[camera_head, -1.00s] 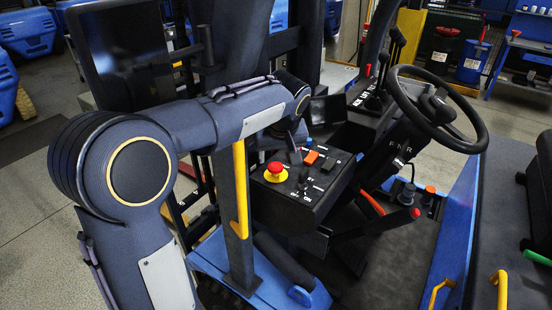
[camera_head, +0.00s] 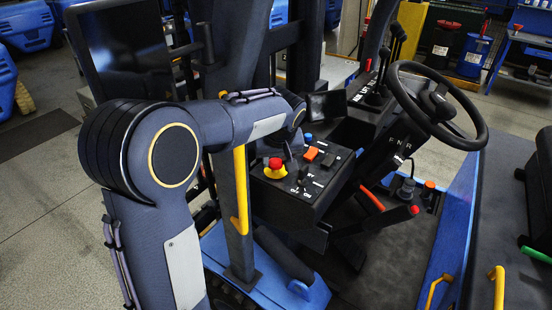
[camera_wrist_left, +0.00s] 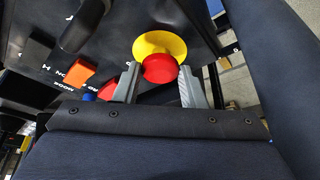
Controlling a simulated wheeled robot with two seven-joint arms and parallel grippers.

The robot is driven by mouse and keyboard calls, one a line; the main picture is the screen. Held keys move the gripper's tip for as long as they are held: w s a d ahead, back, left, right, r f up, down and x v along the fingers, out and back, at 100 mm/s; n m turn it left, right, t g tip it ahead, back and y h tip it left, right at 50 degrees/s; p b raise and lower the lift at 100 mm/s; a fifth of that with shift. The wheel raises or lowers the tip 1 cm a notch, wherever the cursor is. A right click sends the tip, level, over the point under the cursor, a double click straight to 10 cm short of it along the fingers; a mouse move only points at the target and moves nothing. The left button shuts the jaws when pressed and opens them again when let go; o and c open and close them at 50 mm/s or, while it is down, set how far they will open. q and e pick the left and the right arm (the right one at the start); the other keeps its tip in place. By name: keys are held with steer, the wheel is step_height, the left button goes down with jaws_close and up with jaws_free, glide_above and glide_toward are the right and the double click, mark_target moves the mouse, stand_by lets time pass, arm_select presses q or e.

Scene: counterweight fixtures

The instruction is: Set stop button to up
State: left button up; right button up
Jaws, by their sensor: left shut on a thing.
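The stop button (camera_head: 275,166) is a red mushroom cap on a yellow base, on the black control panel (camera_head: 318,200) left of the steering wheel. It also shows in the left wrist view, with its red cap (camera_wrist_left: 160,68) between the two grey fingers and the yellow base behind it. My left gripper (camera_wrist_left: 160,80) is shut on the red cap. Whether the button is up or pressed is hard to tell. My right gripper is not in view.
An orange switch (camera_head: 310,154), a blue knob (camera_head: 307,137) and black levers sit close to the button. A yellow handle on a dark post (camera_head: 241,190) stands near my left forearm. The steering wheel (camera_head: 437,104) and a small screen (camera_head: 325,105) lie beyond.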

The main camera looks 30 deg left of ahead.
mark_target(278, 181)
arm_select(q)
jaws_close()
steer(key=shift+r, duration=1.05)
steer(key=o, duration=1)
jaws_free()
steer(key=shift+o, duration=0.2)
steer(key=b+v, duration=0.1)
steer(key=v, duration=0.6)
steer(key=shift+r, duration=0.35)
steer(key=shift+s+d+f, duration=0.1)
steer(key=shift+s, duration=0.1)
